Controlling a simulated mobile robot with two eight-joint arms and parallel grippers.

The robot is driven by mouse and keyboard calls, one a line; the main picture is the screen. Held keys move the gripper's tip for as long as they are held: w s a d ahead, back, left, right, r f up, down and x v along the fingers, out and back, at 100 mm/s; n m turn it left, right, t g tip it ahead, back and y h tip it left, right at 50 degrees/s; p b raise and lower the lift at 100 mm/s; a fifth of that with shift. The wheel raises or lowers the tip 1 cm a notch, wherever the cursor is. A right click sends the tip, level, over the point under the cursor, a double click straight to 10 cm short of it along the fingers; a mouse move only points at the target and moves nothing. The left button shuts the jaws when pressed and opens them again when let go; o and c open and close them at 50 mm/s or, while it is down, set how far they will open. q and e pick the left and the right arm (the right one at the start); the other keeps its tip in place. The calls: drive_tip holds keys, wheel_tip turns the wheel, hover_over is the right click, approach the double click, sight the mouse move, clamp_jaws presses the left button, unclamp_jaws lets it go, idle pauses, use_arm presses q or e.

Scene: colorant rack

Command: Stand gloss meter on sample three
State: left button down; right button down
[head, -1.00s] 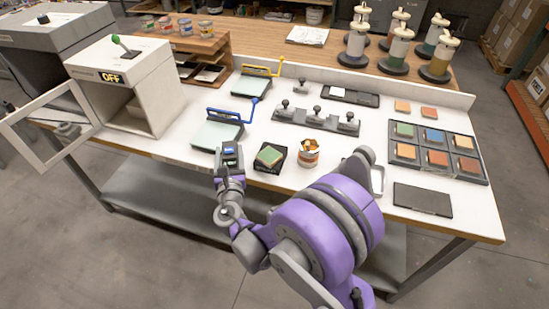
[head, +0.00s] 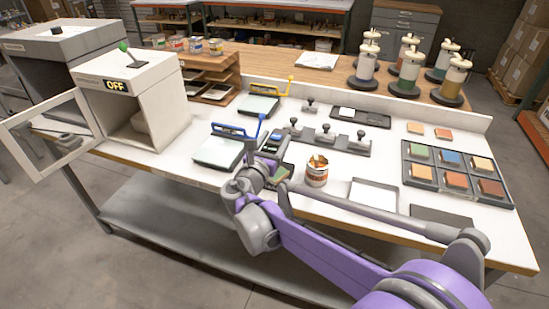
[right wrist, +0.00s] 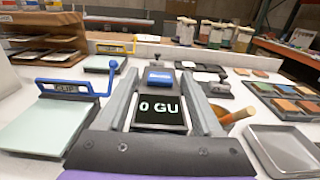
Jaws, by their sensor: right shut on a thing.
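My right gripper (head: 270,152) is shut on the gloss meter (head: 271,142), a small dark box with a blue top. In the right wrist view the gloss meter (right wrist: 161,108) sits between the two grey fingers, and its display reads "0 GU". The sample tray (head: 405,163) at the right holds several coloured samples; no numbers are readable. My left gripper is out of view.
A blue-handled clip board (head: 217,153) lies left of the gripper. Two loose tiles (head: 415,128) lie behind the sample tray.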

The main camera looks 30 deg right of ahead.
drive_tip(key=shift+f, duration=2.25)
drive_tip(key=shift+f+b, duration=0.15)
drive_tip(key=shift+b, duration=0.2)
drive_tip(key=shift+c, duration=0.2)
unclamp_jaws()
